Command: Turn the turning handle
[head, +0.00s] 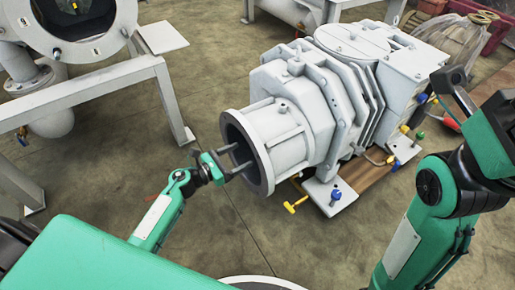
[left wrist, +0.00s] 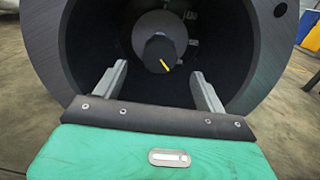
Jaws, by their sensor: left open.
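A large white vacuum pump (head: 322,100) lies with its round, dark-bored flange (head: 233,130) facing my left gripper (head: 236,162). The gripper is open and empty, with its two fingers at the mouth of the bore. In the left wrist view its fingers (left wrist: 161,82) reach into the opening on either side, below a dark round shaft end (left wrist: 158,48) with a yellow mark. I cannot tell whether that shaft end is the turning handle. A yellow T-shaped handle (head: 296,207) sits under the flange.
A white frame (head: 85,85) carrying another round-mouthed machine (head: 70,25) stands at the left. Blue, yellow and green knobs line the pump's right side. A wooden pallet (head: 370,185) lies beneath. The floor (head: 110,160) between frame and pump is clear.

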